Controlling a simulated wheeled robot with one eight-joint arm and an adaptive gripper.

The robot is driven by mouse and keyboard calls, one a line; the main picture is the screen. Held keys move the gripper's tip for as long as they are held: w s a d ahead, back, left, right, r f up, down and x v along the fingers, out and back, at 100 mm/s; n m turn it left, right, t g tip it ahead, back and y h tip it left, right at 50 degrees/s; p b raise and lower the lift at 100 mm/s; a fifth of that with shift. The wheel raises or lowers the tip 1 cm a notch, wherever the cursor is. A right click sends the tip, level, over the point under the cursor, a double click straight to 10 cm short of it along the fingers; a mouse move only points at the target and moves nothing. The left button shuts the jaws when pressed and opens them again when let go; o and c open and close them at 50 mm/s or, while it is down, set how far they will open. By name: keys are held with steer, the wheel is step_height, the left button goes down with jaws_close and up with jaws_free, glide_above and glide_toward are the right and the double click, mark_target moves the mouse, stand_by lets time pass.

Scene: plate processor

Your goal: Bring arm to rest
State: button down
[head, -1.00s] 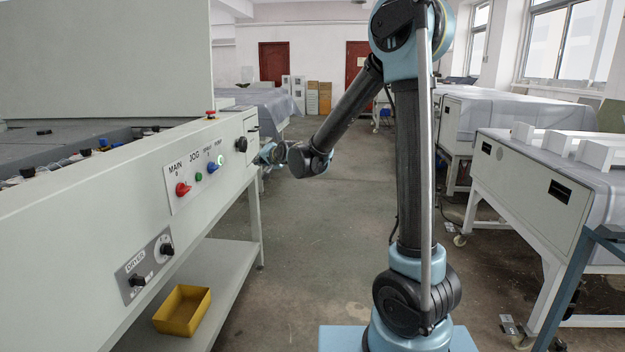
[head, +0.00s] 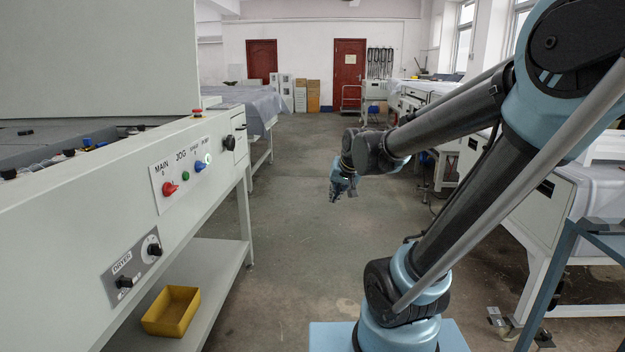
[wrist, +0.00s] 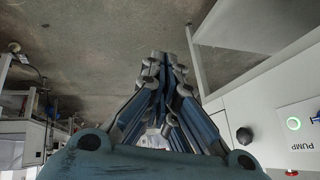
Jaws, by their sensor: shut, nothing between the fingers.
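My gripper (head: 342,190) hangs over the open aisle floor in the head view, to the right of the plate processor (head: 75,215) and clear of its control panel. In the wrist view the blue fingers of my gripper (wrist: 172,58) come together at the tips, with nothing between them. My arm leans to the right from its base, and its forearm reaches back to the left toward the aisle. In the wrist view the panel's lit pump button (wrist: 293,124) and black rotary knob (wrist: 244,136) show at the right, apart from the fingers.
A yellow bin (head: 171,311) sits on the processor's lower shelf (head: 205,275). Covered machines stand on the right, one with a white frame (head: 530,195) close to my arm. A blue metal stand (head: 590,230) is at the right edge. The aisle floor (head: 300,170) is free.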

steer(key=s+d+f+g+h, duration=0.1)
steer(key=s+d+f, duration=0.2)
steer(key=s, duration=0.4)
steer(key=s+d+f+g, duration=0.2)
steer(key=s+d+f, duration=0.1)
steer(key=s+d, duration=0.2)
steer(key=s+d+f+g+h, duration=0.1)
steer(key=s+d+f, duration=0.2)
steer(key=s, duration=0.6)
steer(key=shift+d+f+n+g+h, duration=0.25)
steer(key=shift+d+n+g+h, duration=0.05)
steer(key=shift+d+n, duration=0.1)
steer(key=shift+w+f, duration=0.2)
steer(key=shift+w, duration=0.2)
